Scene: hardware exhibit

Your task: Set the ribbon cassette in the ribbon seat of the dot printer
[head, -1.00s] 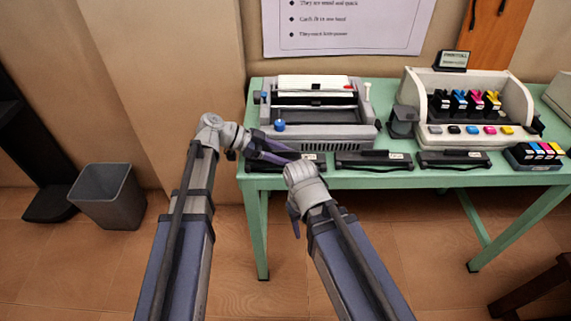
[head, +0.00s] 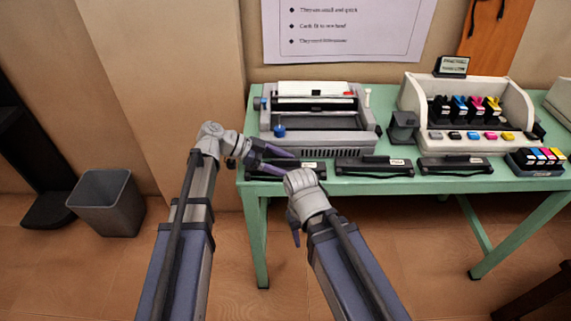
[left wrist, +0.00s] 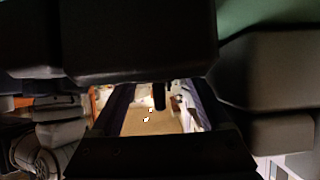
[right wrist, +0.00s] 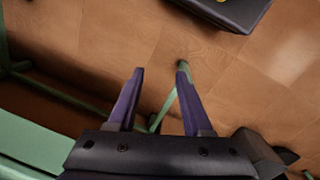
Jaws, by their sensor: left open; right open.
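The dot printer (head: 318,140) is a grey machine with a blue knob at the back left of the green table. Its open top shows a dark bar; I cannot clearly tell the ribbon seat. Several long black labelled cassettes lie along the table's front edge: a left one (head: 312,170), a middle one (head: 375,168) and a right one (head: 455,167). My left gripper (head: 287,161) is open at the left cassette, with its fingers over or beside it; contact is unclear. In the left wrist view large dark shapes block much. My right gripper (right wrist: 160,70) is open and empty, in front of the table.
A cream colour printer (head: 470,110) with several ink cartridges stands at the right. A dark grey cup-like block (head: 403,127) sits between the machines. A cartridge tray (head: 537,160) is at the right edge. A grey bin (head: 106,203) stands on the floor at left.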

